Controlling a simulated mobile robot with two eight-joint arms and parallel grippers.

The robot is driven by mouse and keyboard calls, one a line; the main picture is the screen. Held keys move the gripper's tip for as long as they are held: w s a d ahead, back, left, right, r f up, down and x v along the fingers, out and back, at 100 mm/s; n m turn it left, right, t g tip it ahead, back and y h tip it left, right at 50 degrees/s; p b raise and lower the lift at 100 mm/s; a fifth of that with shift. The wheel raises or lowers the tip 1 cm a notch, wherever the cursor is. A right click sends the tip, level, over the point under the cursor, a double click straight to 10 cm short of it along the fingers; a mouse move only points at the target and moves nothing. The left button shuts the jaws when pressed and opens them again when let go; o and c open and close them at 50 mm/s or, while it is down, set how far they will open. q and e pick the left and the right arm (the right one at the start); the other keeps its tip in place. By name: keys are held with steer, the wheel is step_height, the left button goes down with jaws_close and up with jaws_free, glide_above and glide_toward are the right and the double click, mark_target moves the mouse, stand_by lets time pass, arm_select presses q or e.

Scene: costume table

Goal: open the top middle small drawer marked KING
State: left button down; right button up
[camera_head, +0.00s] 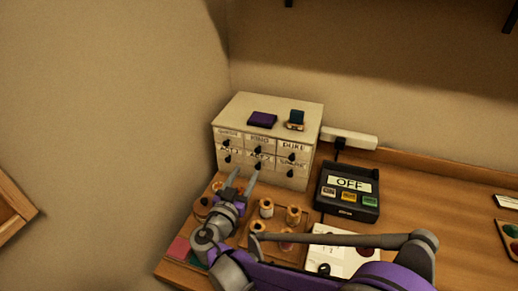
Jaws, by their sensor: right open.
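A small cream cabinet (307,160) stands against the back wall, with rows of small drawers with dark knobs. The KING drawer (261,141) is in the middle of the top row and looks shut, flush with its neighbours. Its dark knob (258,150) hangs below the label. My right gripper (244,176) is in front of the lower front of the cabinet, below the KING drawer. Its two grey fingers are spread and empty, pointing up towards the drawers. I cannot tell its exact gap to the front. My left gripper does not show.
A purple item (262,118) and a small dark stamp-like item (296,119) lie on the cabinet top. A black box marked OFF (347,191) stands to its right. A wooden tray (283,255) with several spools is beside my right gripper. A white power strip (349,138) is behind.

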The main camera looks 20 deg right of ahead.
mark_target(257, 152)
steer(key=p+x, duration=0.1)
steer(key=x, duration=0.8)
steer(key=shift+w+d, duration=0.3)
steer(key=shift+c, duration=0.4)
jaws_close()
steer(key=shift+a, duration=0.1)
stand_by(0.6)
